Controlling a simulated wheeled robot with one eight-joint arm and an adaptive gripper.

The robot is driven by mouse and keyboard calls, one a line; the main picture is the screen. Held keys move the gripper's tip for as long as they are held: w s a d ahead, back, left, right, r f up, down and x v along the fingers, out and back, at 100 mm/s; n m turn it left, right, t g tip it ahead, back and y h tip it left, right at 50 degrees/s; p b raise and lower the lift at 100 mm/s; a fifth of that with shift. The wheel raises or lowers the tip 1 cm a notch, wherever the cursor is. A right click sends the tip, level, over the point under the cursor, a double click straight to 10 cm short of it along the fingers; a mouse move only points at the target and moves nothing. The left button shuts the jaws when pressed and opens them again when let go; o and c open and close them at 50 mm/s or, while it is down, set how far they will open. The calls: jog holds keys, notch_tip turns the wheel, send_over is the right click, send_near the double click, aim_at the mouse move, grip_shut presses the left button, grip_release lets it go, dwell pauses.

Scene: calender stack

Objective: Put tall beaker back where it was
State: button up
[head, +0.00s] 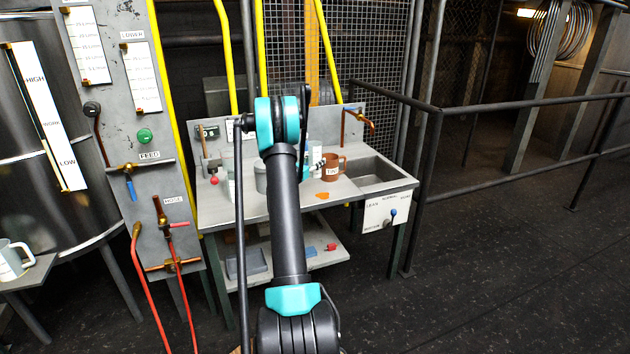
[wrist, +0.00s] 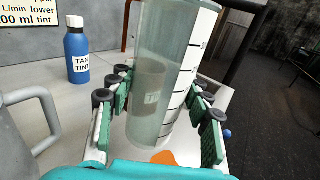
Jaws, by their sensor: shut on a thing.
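The tall beaker (wrist: 155,100) is a clear cylinder with black graduation marks on a white strip, in the middle of the wrist view. My gripper (wrist: 158,105) is shut on it, with green-padded fingers on its left and right sides. The beaker leans slightly in the picture and covers a brown mug, seen through its wall. I cannot tell whether its base touches the bench.
A blue tint bottle (wrist: 76,52) stands left of the beaker, and a grey handled jug (wrist: 22,135) is close on the left. The brown mug (head: 331,170) stands near the sink (head: 381,175). An orange patch (head: 322,195) lies near the bench's front edge. Railings stand to the right.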

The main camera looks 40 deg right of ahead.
jog(key=shift+f, duration=4.35)
jog(key=o, duration=1.2)
jog(key=shift+f, duration=0.15)
jog(key=shift+o, duration=0.2)
